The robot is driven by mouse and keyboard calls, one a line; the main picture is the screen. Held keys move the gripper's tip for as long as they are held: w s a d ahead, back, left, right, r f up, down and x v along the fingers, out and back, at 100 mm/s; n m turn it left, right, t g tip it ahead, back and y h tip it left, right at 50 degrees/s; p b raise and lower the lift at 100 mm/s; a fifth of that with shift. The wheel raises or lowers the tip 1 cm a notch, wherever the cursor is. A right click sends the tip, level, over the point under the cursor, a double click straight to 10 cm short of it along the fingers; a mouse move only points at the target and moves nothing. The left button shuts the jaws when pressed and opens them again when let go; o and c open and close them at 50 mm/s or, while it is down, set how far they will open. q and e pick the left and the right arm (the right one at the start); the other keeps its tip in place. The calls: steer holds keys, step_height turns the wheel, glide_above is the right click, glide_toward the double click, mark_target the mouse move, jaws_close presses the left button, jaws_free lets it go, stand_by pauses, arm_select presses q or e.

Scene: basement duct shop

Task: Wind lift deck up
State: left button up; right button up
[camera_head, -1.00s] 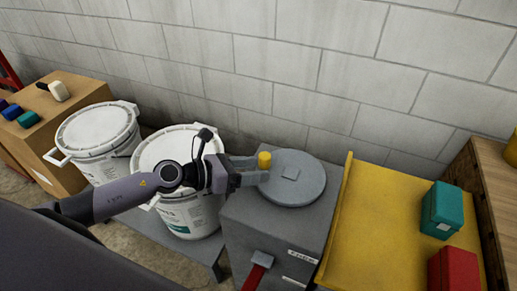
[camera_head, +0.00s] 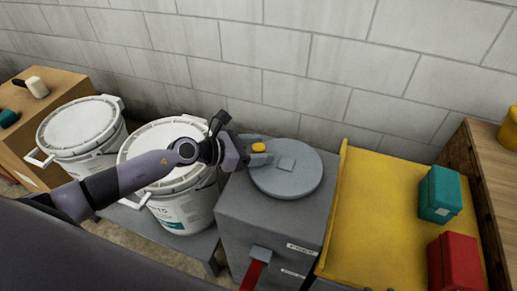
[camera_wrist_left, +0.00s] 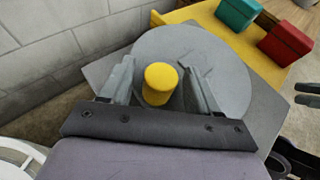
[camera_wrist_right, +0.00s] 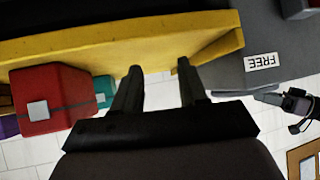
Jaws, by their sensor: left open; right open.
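A grey round crank disc (camera_head: 300,182) lies on top of a grey box housing (camera_head: 240,215), with a short yellow knob (camera_head: 258,147) standing near its rim. My left gripper (camera_head: 254,152) is open at the knob. In the left wrist view the knob (camera_wrist_left: 160,84) stands between the two spread fingers, with a gap visible on the right side. The yellow lift deck (camera_head: 370,215) is right of the housing. My right gripper (camera_wrist_right: 158,80) is open and empty close to the deck's yellow edge (camera_wrist_right: 120,45); the head view does not show it.
A teal box (camera_head: 440,194) and a red box (camera_head: 455,264) sit on the deck. A red-handled lever (camera_head: 256,270) is on the housing's front. Two white buckets (camera_head: 178,205) stand left, near my left arm. A block wall (camera_head: 300,70) closes the back.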

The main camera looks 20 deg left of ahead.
arm_select(q)
steer(key=shift+w+d+f, duration=0.1)
steer(key=shift+w+d, duration=0.05)
steer(key=shift+d, duration=0.05)
jaws_close()
stand_by(0.3)
